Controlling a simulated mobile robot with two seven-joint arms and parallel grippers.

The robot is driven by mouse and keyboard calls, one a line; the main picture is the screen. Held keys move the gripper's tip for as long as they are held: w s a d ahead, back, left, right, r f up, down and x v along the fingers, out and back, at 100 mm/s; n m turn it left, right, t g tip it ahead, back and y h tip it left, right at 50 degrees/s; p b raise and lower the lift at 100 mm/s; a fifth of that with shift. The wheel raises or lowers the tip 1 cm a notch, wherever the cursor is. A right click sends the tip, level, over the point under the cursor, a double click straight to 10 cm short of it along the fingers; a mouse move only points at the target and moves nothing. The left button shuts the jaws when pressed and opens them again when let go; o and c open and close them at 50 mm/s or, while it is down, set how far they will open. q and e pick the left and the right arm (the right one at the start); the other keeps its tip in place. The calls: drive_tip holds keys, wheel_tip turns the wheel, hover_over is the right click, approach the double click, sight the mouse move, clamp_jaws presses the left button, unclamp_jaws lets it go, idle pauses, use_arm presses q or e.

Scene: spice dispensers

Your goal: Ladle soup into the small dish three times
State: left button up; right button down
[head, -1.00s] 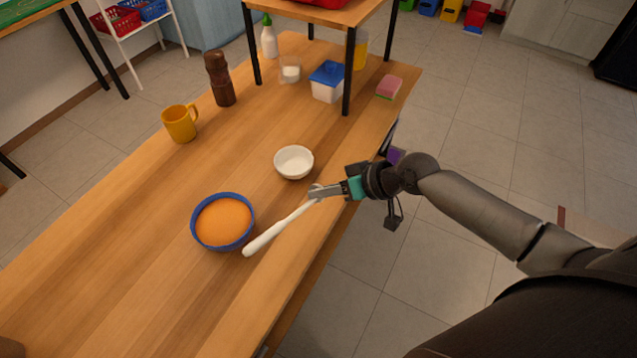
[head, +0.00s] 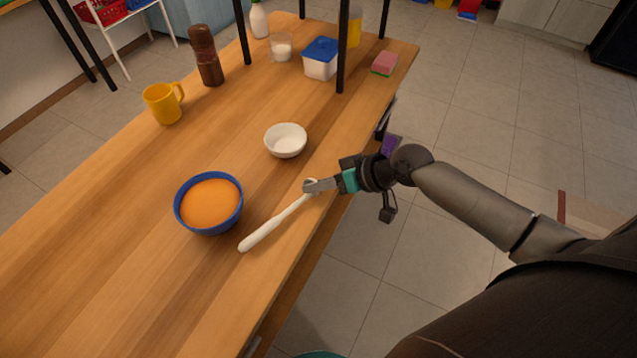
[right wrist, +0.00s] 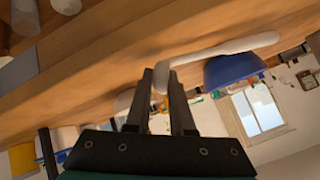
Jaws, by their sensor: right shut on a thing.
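A blue bowl (head: 209,204) of orange soup stands on the wooden table. A small white dish (head: 286,140) stands behind it to the right and looks empty. My right gripper (head: 311,186) is shut on the white ladle (head: 270,223) near one end, in front of the dish. The ladle's long part reaches left and toward the front, beside the blue bowl. In the right wrist view the ladle (right wrist: 225,47) runs from between the fingers (right wrist: 162,85) past the blue bowl (right wrist: 234,69). My left gripper is not in view.
A yellow mug (head: 163,104) and a brown grinder (head: 206,57) stand at the back left. A blue-lidded tub (head: 321,59), a glass (head: 281,47) and a sponge (head: 384,63) are near the black shelf legs at the back. The front left of the table is clear.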

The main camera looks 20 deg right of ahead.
drive_tip(key=c, duration=0.7)
unclamp_jaws()
drive_tip(key=shift+s+d+r, duration=0.1)
drive_tip(key=p+v, duration=0.4)
drive_tip(key=v, duration=1.1)
